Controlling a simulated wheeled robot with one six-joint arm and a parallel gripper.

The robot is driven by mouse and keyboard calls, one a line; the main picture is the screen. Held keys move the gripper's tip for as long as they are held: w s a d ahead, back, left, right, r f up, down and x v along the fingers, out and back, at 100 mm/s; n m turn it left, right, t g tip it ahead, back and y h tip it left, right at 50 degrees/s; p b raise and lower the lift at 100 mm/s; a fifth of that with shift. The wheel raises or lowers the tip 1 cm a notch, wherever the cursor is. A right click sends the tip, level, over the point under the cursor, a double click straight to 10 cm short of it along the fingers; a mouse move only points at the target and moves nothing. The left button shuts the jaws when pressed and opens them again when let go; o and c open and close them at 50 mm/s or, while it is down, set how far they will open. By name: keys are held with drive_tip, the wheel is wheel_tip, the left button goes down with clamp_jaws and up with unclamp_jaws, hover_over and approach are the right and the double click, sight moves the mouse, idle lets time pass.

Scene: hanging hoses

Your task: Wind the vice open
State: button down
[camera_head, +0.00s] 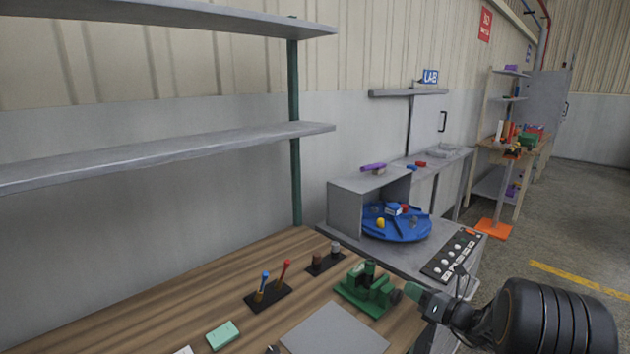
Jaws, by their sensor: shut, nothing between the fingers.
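The green vice (362,292) stands on the wooden bench top (225,292), near its right end. A dark round part sits at the vice's right side, facing my gripper; it is too small to tell whether this is its handle. The gap between the vice's jaws is too small to judge. My gripper (415,293) is shut and empty, just right of the vice, with its tip pointing left at that dark part. I cannot tell whether they touch. My black arm comes in from the lower right.
A grey plate (334,330) lies in front of the vice. A black holder with blue- and red-handled tools (267,295), a dark block with small cylinders (326,262) and a teal block (222,335) are left of it. A blue turntable (398,229) stands behind; grey shelves (170,155) hang above the bench.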

drive_tip(key=shift+s+a+r+y+p, duration=0.1)
drive_tip(key=shift+a+r+y+p, duration=0.2)
drive_tip(key=shift+a+r+p, duration=0.35)
drive_tip(key=shift+r, duration=0.1)
drive_tip(key=p+v, duration=0.1)
drive_tip(key=v, duration=0.4)
drive_tip(key=shift+s+d+p, duration=0.25)
drive_tip(key=shift+s+p, duration=0.05)
drive_tip(key=shift+n, duration=0.3)
